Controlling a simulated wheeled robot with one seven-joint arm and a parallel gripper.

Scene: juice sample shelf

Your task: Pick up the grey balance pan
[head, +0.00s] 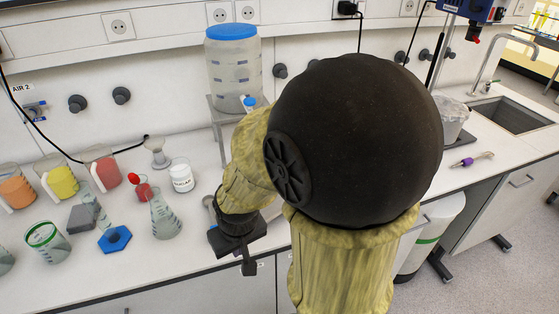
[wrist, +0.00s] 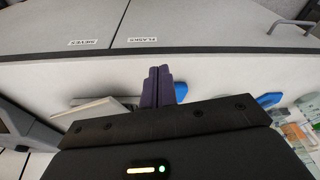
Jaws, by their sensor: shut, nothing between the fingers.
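My gripper (head: 248,267) is shut and empty. It hangs at the front edge of the bench, pointing down, and its dark fingers (wrist: 158,86) are pressed together in the wrist view. I cannot clearly pick out the grey balance pan. A dark grey flat piece (head: 82,219) lies on the bench well to the left of my gripper, partly behind a glass vessel. A grey rounded edge (head: 208,202) shows just behind my gripper, mostly hidden by my wrist. In the wrist view a pale flat piece (wrist: 95,112) lies left of the fingers, partly hidden by my gripper body.
A conical flask (head: 164,216), a white jar (head: 181,176) and a blue hexagonal base (head: 114,239) stand left of my gripper. A blue-lidded tank (head: 232,65) stands behind. My arm covers the bench's middle. Drawer fronts (wrist: 190,25) lie below the edge.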

